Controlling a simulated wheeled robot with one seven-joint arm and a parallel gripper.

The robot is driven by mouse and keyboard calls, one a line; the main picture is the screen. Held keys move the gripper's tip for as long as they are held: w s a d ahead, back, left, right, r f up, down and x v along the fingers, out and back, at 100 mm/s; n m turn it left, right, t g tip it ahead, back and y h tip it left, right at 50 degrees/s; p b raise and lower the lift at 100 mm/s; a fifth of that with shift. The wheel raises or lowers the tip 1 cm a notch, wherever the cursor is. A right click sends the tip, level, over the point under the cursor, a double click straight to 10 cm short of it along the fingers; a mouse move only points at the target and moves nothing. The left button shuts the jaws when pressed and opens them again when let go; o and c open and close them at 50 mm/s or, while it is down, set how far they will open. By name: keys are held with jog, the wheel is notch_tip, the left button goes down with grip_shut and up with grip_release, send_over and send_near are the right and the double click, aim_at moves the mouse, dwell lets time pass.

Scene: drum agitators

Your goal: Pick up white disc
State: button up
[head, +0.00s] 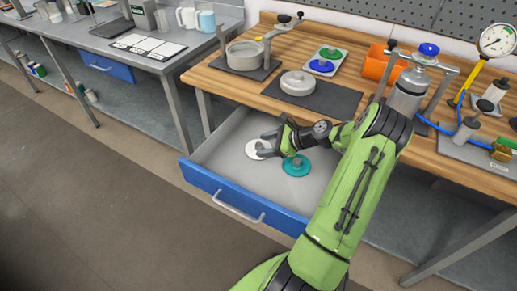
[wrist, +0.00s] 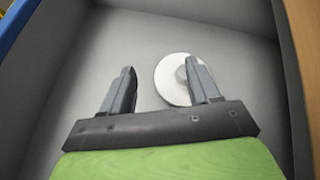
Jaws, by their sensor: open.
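The white disc (head: 256,149) lies in the open drawer, toward its left back part. In the wrist view the white disc (wrist: 172,80) has a raised round knob at its middle, partly covered by the right finger. My gripper (head: 267,147) is down inside the drawer by the disc, with the arm reaching in from the right. In the wrist view my gripper (wrist: 158,88) is open, with bare drawer floor and part of the disc showing between the fingers. I cannot tell whether the right finger touches the knob.
A teal disc (head: 297,166) lies in the drawer, close to the arm. The blue-fronted drawer (head: 222,191) is pulled out below the wooden workbench (head: 221,81). On the bench are a round metal lid (head: 298,83) on a dark mat and an orange bin (head: 379,65).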

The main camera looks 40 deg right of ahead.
aim_at(261, 145)
jog(key=d+f+m+t, duration=0.1)
jog(key=s+d+m, duration=0.1)
jog(key=d+m, duration=0.1)
jog(key=s+d+f+m+t+h, duration=0.1)
jog(key=d, duration=0.1)
jog(key=shift+f+t, duration=0.3)
jog(key=shift+f, duration=0.05)
jog(key=b+x, duration=0.1)
jog(key=x, duration=0.1)
jog(key=b+x, duration=0.1)
jog(key=x, duration=0.3)
jog(key=shift+w+a+f+b, duration=0.2)
jog(key=shift+w+a+b, duration=0.05)
jog(key=shift+a+b, duration=0.15)
jog(key=shift+w+f+m, duration=0.1)
jog(key=shift+w+m, duration=0.2)
jog(key=shift+w, duration=0.1)
jog(key=shift+a, duration=0.1)
grip_shut()
